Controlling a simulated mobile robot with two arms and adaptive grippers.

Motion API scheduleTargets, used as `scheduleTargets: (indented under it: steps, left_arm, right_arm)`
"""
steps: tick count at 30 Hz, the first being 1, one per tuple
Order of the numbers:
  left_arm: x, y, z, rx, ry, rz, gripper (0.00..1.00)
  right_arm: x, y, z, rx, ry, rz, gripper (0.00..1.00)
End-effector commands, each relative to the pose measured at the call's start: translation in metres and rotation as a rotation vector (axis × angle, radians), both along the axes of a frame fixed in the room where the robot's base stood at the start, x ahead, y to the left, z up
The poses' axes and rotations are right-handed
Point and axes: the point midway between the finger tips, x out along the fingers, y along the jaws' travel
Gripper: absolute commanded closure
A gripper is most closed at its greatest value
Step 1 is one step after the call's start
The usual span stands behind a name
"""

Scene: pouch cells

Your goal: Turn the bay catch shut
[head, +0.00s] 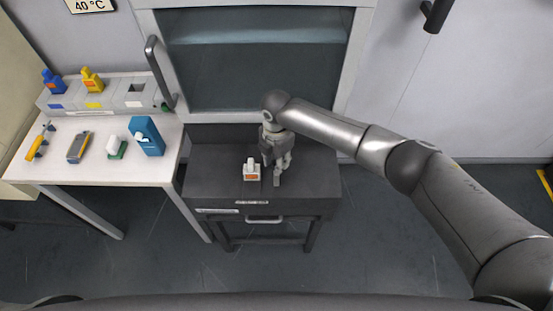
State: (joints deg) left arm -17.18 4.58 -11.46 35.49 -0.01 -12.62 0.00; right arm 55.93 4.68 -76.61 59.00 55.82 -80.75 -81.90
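My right gripper (276,162) reaches in from the right and points down over the dark grey bench (310,195). It is small in the picture, and I cannot tell how far apart its fingers are. A small grey upright piece (277,180) shows just below the fingers; it may be the bay catch, and I cannot tell whether it is touched. A small white and orange cell (251,172) stands just left of the gripper. A long grey lever handle (160,72) stands at the left of the windowed door. My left gripper is not in view.
A white table (95,172) at left holds an orange-handled tool (40,142), a grey device (78,147), a white and green item (116,148) and a blue box (147,135). A rack (110,103) behind holds blue and yellow cells. The bench's right side is clear.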

Motion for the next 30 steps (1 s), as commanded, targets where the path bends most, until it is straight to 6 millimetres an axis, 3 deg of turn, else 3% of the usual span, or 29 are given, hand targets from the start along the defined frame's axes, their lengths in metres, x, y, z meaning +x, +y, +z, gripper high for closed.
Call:
scheduleTargets:
  steps: [6,17,30]
  left_arm:
    - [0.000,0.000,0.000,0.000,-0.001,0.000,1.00]
    - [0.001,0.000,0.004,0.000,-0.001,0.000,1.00]
    - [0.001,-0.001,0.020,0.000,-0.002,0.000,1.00]
  right_arm:
    - [0.000,0.000,0.000,0.000,0.000,-0.001,1.00]
    - [-0.001,0.000,0.001,0.001,0.002,-0.074,1.00]
    - [-0.001,0.000,0.002,0.001,0.002,-0.434,1.00]
